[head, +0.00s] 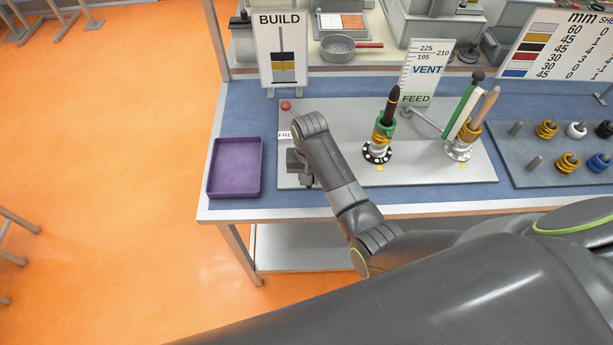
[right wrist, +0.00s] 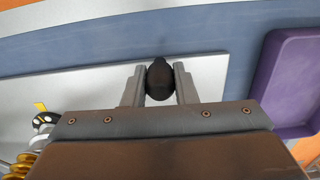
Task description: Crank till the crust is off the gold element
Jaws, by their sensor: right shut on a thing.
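My right gripper (head: 300,172) is at the left end of the grey base plate (head: 345,117). In the right wrist view, its fingers (right wrist: 160,88) are shut on a black knob (right wrist: 160,78), which my arm hides in the head view. A gold coil also shows in the right wrist view (right wrist: 22,165). I cannot make out any crust on the gold. My left gripper is not in view.
A purple tray (head: 213,190) stands left of the plate. A second post with a tan rod (head: 487,103) stands to the right, near a rack (head: 555,148) of coloured coils. A BUILD card (head: 281,50) and a VENT/FEED gauge (head: 425,68) stand behind.

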